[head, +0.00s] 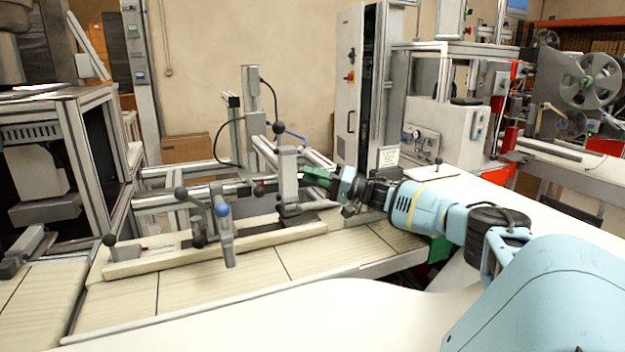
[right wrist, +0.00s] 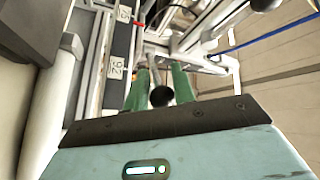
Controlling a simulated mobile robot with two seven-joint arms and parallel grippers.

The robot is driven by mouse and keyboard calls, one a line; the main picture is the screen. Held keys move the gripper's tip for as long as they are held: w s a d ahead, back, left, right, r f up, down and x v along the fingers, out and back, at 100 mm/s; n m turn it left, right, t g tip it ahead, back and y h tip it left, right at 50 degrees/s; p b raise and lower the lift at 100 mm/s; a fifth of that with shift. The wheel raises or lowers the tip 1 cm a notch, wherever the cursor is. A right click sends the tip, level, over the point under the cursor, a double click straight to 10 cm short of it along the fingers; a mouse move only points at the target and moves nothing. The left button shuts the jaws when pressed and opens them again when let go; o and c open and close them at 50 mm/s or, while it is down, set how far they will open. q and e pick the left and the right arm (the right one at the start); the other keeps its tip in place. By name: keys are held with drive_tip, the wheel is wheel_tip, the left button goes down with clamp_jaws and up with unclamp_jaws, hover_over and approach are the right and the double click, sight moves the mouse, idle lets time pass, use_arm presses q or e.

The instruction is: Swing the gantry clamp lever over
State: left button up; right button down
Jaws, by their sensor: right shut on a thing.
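The gantry clamp stands on the bed of the bench, with a grey upright block (head: 288,175) and a dark ball knob (head: 278,128) above it. My right gripper (head: 316,178) reaches in from the right, its green fingers beside the grey block. In the right wrist view, the green fingers (right wrist: 160,90) are shut on the clamp lever, with a black ball knob (right wrist: 162,97) showing between them. Much of the lever is hidden by the fingers and block in the head view. My left gripper is not in view.
Aluminium rails (head: 185,170) and a post with a black cable (head: 252,110) rise behind. The white front tabletop (head: 300,320) is clear.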

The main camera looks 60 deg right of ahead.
drive_tip(key=shift+d+r, duration=0.4)
drive_tip(key=shift+r, duration=0.4)
drive_tip(key=c, duration=1.5)
unclamp_jaws()
drive_tip(key=o, duration=0.3)
drive_tip(key=shift+w+f, duration=0.2)
drive_tip(key=shift+f, duration=0.1)
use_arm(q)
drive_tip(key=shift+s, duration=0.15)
use_arm(e)
drive_tip(key=shift+o, duration=0.2)
drive_tip(key=shift+a+f, duration=0.1)
drive_tip(key=shift+a, duration=0.05)
drive_tip(key=shift+s, duration=0.1)
drive_tip(key=shift+s+p, duration=0.25)
drive_tip(key=shift+p, duration=0.25)
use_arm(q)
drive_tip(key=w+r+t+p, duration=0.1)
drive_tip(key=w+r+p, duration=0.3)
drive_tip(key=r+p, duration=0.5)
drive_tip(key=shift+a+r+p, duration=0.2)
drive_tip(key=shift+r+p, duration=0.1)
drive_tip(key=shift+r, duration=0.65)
use_arm(e)
drive_tip(key=r+v, duration=0.2)
drive_tip(key=v, duration=1)
drive_tip(key=shift+s, duration=0.4)
